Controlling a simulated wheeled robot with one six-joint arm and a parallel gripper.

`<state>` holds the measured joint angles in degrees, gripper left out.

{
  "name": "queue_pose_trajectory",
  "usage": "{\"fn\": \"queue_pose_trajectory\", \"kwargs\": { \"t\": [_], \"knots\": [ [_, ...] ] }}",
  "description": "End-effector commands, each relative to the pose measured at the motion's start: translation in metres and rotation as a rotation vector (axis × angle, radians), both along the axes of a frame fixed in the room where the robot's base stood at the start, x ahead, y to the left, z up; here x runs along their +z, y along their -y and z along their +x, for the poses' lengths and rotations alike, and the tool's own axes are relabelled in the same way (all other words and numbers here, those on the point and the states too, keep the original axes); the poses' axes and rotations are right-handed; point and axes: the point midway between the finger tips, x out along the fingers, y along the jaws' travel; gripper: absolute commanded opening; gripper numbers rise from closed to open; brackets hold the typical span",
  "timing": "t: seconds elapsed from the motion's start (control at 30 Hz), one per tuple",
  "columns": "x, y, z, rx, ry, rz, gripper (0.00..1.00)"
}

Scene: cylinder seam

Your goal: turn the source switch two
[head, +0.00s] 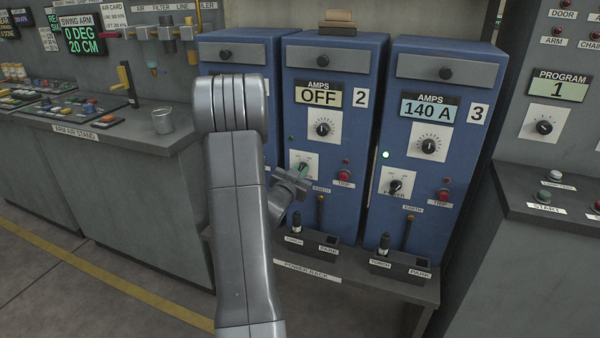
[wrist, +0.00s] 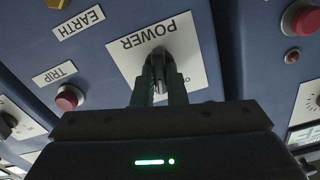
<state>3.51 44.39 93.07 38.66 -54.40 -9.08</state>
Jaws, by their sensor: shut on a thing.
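Source two (head: 334,110) is the middle blue cabinet, marked 2, and its amps display (head: 319,95) reads OFF. Its power switch (wrist: 157,68) is a dark knob on a white plate (wrist: 118,62) labelled POWER, seen upside down in the wrist view. My gripper (head: 300,172) is at this plate, with its two fingers shut on the knob. The fingers hide most of the knob, and its exact pointing direction is hard to tell.
Source three (head: 460,100), to the right, reads 140 A with a lit lamp. A red trip button (head: 345,175) sits right of my gripper, and it also shows in the wrist view (wrist: 69,97). Torch and park holders (head: 312,243) stand below on the rack shelf.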

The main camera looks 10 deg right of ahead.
Motion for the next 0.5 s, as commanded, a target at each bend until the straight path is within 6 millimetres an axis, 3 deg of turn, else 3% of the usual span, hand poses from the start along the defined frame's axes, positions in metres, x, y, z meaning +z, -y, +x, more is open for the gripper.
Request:
{"fn": "queue_pose_trajectory", "kwargs": {
  "t": [0.5],
  "knots": [
    [0.0003,-0.0018,0.0009,0.001,-0.271,-0.397,0.00]
  ]
}}
